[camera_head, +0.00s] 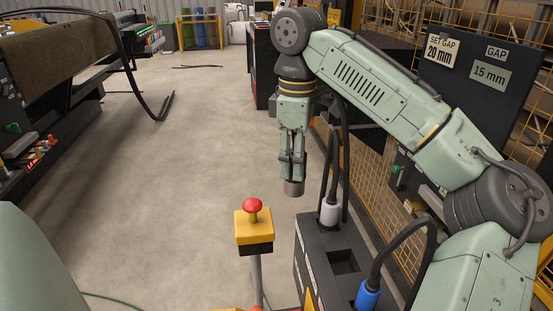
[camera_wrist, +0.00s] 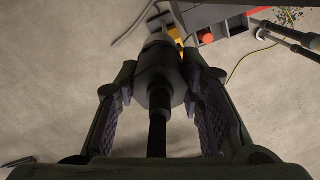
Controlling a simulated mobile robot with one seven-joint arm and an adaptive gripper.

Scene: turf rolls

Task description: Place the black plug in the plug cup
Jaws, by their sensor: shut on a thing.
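My gripper (camera_head: 292,168) hangs pointing down over the floor, left of and above a black housing (camera_head: 318,246). It is shut on the black plug, whose grey end (camera_head: 293,188) sticks out below the fingers. In the wrist view the plug (camera_wrist: 160,78) sits between both finger pads, with its black cable running back toward the camera. The housing top has an empty square recess (camera_head: 343,262), which may be the plug cup; I cannot be sure. A white plug (camera_head: 330,213) stands behind the recess and a blue plug (camera_head: 368,294) in front of it.
A yellow box with a red button (camera_head: 253,222) stands on a post left of the housing. Yellow mesh fencing (camera_head: 370,190) runs along the right. Black cables rise from the white and blue plugs. The floor (camera_head: 170,180) to the left is clear.

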